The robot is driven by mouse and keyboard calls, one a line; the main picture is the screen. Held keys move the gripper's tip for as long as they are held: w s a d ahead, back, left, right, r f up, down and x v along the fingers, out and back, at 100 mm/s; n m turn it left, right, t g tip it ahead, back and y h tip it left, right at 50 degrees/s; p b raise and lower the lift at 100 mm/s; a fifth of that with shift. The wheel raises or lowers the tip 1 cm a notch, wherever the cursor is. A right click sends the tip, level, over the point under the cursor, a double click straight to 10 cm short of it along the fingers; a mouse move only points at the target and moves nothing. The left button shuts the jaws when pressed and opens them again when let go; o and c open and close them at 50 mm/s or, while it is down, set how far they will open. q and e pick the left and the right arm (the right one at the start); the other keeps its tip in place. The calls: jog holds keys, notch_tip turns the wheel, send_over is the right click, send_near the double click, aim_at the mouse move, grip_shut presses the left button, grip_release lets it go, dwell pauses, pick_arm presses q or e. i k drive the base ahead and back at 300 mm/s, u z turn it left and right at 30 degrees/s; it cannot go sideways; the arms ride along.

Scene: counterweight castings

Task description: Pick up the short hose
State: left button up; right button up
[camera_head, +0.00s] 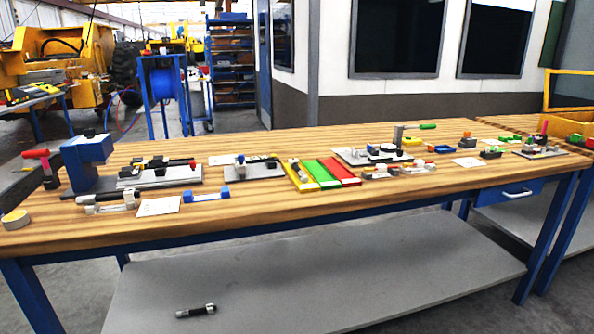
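A short dark cylindrical piece with lighter metallic-looking ends (196,311) lies on the grey lower shelf (330,270) under the workbench, near the shelf's front left. It looks like the short hose, but it is too small to be certain. It lies on its side, apart from anything else. Neither of my grippers is in view.
The wooden workbench top (260,215) overhangs the shelf. It carries a blue vise-like fixture (88,160), coloured trays (322,173) and many small parts. Blue legs (548,235) stand at the bench ends. The shelf around the dark piece is clear.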

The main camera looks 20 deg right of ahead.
aim_at(293, 162)
jog(key=z, duration=0.55)
jog(key=i, duration=1)
